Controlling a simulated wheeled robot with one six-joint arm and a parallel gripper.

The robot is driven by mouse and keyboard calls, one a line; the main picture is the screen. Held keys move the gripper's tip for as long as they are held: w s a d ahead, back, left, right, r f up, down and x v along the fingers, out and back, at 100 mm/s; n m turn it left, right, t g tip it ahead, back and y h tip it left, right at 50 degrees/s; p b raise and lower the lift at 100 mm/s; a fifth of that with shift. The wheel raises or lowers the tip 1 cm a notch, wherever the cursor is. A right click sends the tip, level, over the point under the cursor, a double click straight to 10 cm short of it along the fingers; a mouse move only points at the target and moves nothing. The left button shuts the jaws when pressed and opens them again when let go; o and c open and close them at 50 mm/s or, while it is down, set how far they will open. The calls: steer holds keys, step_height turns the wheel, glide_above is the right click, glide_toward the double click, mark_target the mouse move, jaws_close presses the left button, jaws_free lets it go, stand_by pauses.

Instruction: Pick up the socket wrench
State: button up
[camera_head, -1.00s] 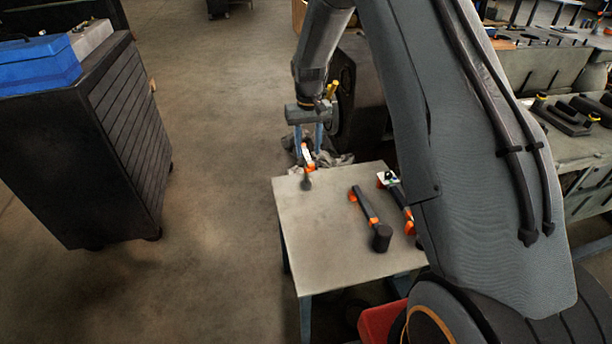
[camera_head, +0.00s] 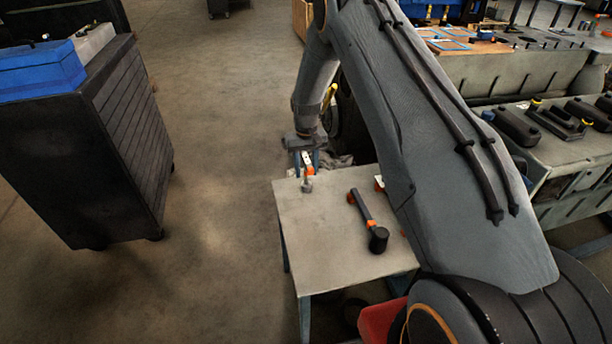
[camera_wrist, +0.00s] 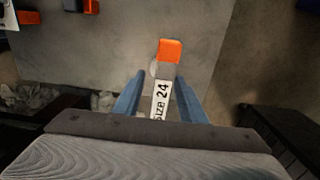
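The socket wrench, with an orange band and a white "Size 24" label, shows in the wrist view (camera_wrist: 170,51) and at the far left corner of the small table in the head view (camera_head: 308,171). My gripper (camera_wrist: 161,80) is open, with one blue finger on each side of the labelled part. Gaps show between the fingers and the wrench. In the head view my gripper (camera_head: 307,160) is low over the table's far edge. The wrench's near end in the wrist view is hidden by my gripper body.
The small table (camera_head: 325,255) also bears a black-headed mallet (camera_head: 378,240); another tool beside it is mostly hidden by my arm. A dark cabinet (camera_head: 125,130) with a blue box (camera_head: 40,70) stands left. Open floor lies between cabinet and table. A workbench (camera_head: 565,150) stands right.

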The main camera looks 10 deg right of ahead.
steer(key=shift+f, duration=0.1)
jaws_close()
stand_by(0.4)
step_height(320, 180, up, 10)
steer(key=b, duration=0.3)
stand_by(0.3)
steer(key=c, duration=0.7)
jaws_free()
steer(key=shift+c, duration=0.2)
jaws_close()
